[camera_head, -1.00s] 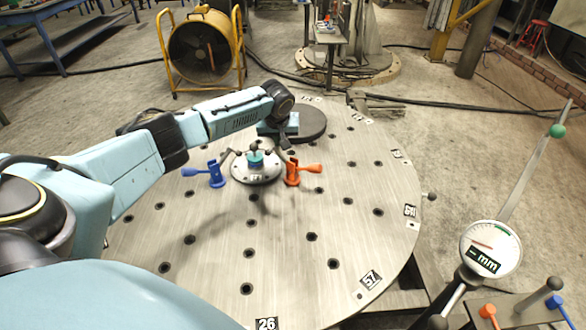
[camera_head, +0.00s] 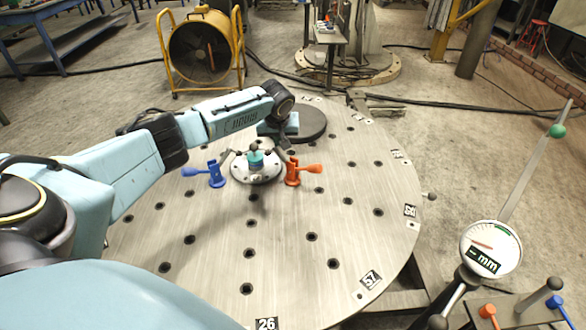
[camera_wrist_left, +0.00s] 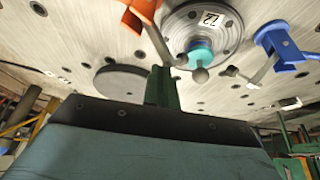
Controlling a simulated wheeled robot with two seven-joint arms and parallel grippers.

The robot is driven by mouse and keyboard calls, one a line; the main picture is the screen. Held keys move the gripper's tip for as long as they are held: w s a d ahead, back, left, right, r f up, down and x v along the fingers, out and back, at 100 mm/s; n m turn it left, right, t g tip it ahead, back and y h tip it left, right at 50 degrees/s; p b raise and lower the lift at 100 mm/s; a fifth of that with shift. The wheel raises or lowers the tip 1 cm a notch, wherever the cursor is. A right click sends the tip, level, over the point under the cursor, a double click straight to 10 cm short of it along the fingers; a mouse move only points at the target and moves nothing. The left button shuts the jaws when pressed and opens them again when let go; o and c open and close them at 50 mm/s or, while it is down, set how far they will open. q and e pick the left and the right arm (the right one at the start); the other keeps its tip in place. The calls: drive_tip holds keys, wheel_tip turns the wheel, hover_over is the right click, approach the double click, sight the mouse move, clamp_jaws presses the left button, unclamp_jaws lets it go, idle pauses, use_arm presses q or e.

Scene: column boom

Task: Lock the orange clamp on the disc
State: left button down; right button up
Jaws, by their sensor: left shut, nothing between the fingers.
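The orange clamp (camera_head: 293,173) stands on the large round steel plate, right of a small grey disc (camera_head: 265,178) with a teal hub and knob. Its orange handle points right. In the wrist view the orange clamp (camera_wrist_left: 142,10) is at the top, with a grey arm beside the disc (camera_wrist_left: 227,40); I cannot tell whether that arm presses on the disc. A blue clamp (camera_head: 215,174) stands left of the disc. My left gripper (camera_head: 284,142) is behind the clamp and disc, apart from them. In the wrist view its fingers (camera_wrist_left: 162,85) are together and empty. My right gripper is not visible.
The round plate (camera_head: 290,270) has several holes and a clear front area. A dark flat disc (camera_head: 312,124) lies behind my left gripper. A dial gauge (camera_head: 490,248) stands at the right. A yellow-framed fan (camera_head: 200,50) stands on the floor behind.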

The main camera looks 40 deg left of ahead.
sight(277, 150)
use_arm(q)
drive_tip(key=shift+f, duration=0.1)
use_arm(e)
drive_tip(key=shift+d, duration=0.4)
use_arm(q)
drive_tip(key=shift+s+a+f+b, duration=0.1)
drive_tip(key=shift+f+b, duration=0.2)
drive_tip(key=shift+f, duration=0.6)
drive_tip(key=shift+a+f+b, duration=0.15)
drive_tip(key=shift+f+b, duration=0.2)
drive_tip(key=shift+f, duration=0.7)
drive_tip(key=shift+a+r, duration=0.1)
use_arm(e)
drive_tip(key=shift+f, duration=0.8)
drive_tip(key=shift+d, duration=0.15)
